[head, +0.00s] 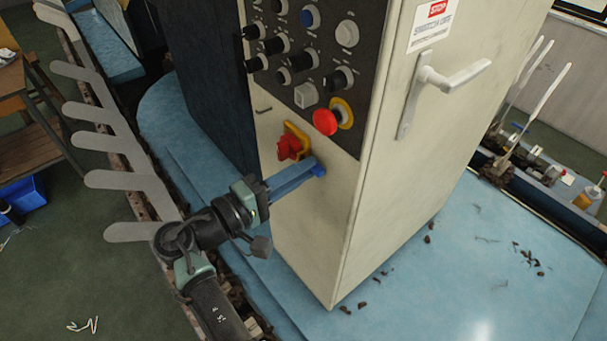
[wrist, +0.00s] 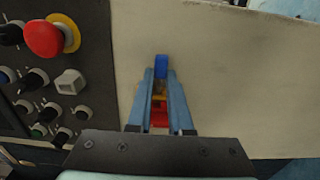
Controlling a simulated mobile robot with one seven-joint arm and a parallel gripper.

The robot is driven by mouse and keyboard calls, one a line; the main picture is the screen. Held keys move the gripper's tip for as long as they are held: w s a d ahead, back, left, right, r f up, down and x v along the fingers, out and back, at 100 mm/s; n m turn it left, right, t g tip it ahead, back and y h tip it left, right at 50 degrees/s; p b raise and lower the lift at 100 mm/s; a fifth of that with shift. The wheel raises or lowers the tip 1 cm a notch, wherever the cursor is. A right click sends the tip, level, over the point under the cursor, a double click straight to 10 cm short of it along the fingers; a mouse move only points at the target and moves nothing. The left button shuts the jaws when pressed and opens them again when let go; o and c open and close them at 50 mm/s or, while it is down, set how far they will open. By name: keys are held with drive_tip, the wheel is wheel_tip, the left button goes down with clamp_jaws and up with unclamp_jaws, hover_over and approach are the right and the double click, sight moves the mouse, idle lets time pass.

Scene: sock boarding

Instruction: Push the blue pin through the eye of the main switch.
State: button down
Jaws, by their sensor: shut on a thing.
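The main switch (head: 290,146) is a red handle on a yellow plate, low on the cream front of the control cabinet. My gripper (head: 311,168) reaches in from the lower left, its two long blue-grey fingers in front of the cabinet, below and right of the switch. It is shut on the blue pin (head: 319,170), which sticks out at the fingertips. In the wrist view the fingertips (wrist: 161,80) hold the blue pin (wrist: 161,64), and the red of the main switch (wrist: 159,115) shows between the fingers. The eye is not clear in either view; the pin appears outside the switch.
Above the switch is a dark panel (head: 300,22) with several knobs and a red emergency stop button (head: 325,122). The cabinet's side door has a lever handle (head: 455,78). The cabinet stands on a light blue surface (head: 450,270) with scattered dark debris.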

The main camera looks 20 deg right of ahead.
drive_tip(key=shift+w+a+b, duration=0.35)
drive_tip(key=shift+w+b, duration=0.45)
drive_tip(key=shift+w, duration=0.1)
drive_tip(key=c, duration=0.8)
unclamp_jaws()
drive_tip(key=shift+o, duration=0.2)
drive_tip(key=shift+a, duration=0.15)
drive_tip(key=b+v, duration=0.4)
drive_tip(key=v, duration=0.8)
drive_tip(key=shift+a+b, duration=0.3)
drive_tip(key=shift+b, duration=0.05)
drive_tip(key=shift+s, duration=0.15)
